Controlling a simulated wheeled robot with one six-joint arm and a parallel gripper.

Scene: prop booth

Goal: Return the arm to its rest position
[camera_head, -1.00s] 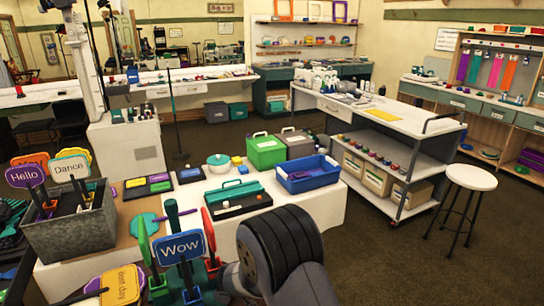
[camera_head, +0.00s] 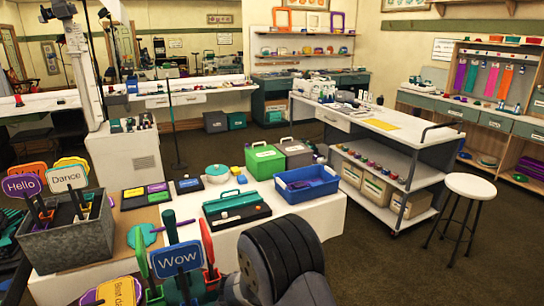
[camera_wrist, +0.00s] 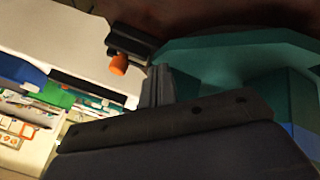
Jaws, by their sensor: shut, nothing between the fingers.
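My arm (camera_head: 285,262) shows as a dark, ribbed, rounded link at the bottom middle of the head view, in front of the white-covered table (camera_head: 325,215). Its gripper end is hidden in that view. In the wrist view my gripper (camera_wrist: 158,84) shows as dark grey fingers held together, with nothing seen between them. A large teal shape (camera_wrist: 235,52) fills the right of the wrist view, close behind the fingers. A small dark piece with an orange end (camera_wrist: 118,64) appears just left of the fingertips; whether it touches them I cannot tell.
A blue "Wow" sign (camera_head: 180,258) stands close left of my arm. Floor is clear between cart (camera_head: 350,200) and stool (camera_head: 475,187).

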